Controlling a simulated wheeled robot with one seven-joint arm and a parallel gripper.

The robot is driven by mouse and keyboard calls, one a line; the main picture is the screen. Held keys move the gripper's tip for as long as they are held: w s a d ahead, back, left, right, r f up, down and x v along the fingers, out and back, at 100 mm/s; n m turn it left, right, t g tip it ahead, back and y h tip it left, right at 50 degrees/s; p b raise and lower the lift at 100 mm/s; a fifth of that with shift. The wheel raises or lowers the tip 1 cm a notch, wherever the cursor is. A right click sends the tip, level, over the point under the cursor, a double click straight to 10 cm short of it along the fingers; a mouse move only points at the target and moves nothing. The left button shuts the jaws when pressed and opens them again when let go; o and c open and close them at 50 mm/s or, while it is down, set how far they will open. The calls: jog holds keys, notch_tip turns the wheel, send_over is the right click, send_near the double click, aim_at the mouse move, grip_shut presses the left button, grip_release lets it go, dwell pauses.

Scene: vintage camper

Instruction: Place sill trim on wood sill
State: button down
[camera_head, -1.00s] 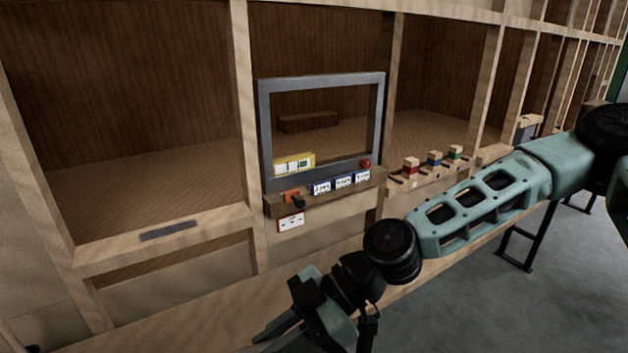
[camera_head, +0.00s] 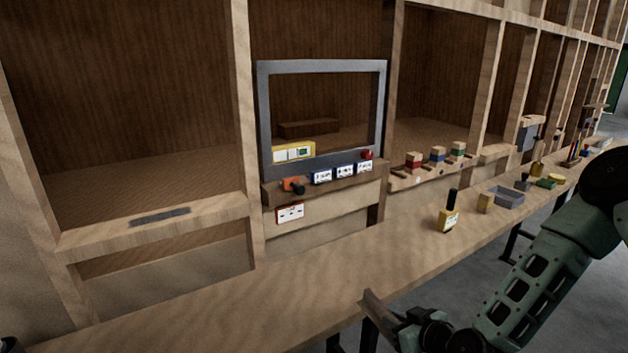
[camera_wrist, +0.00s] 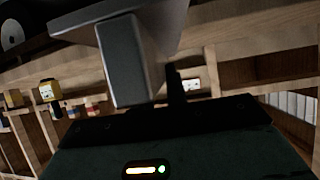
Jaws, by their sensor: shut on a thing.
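My gripper (camera_head: 372,318) is at the front edge of the wooden bench, lower middle of the head view. It is shut on the sill trim (camera_head: 382,308), a short brownish-grey strip, partly hidden by the gripper. In the wrist view the trim (camera_wrist: 122,62) looks pale grey and angled, large and close, with a dark finger beside it. The wood sill (camera_head: 100,240) is the light ledge of the left bay, well to the left of and beyond my gripper. A dark grey flat strip (camera_head: 160,216) lies on that sill.
A grey window frame (camera_head: 264,115) stands in the middle bay above a brown shelf with switches and an orange-black item (camera_head: 292,185). The bench's left part (camera_head: 230,310) is clear.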

jog(key=w+d+f+m+t+h+b, duration=0.1)
jog(key=d+m+h, duration=0.15)
jog(key=d, duration=0.35)
jog(key=w+d+f+m+h+b, duration=0.1)
jog(key=d+f+m+h, duration=0.15)
jog(key=d, duration=0.45)
jog(key=v, duration=0.3)
jog(key=d+v, duration=0.1)
jog(key=v, duration=0.1)
jog(key=shift+s+r, duration=0.2)
jog(key=shift+s, duration=0.1)
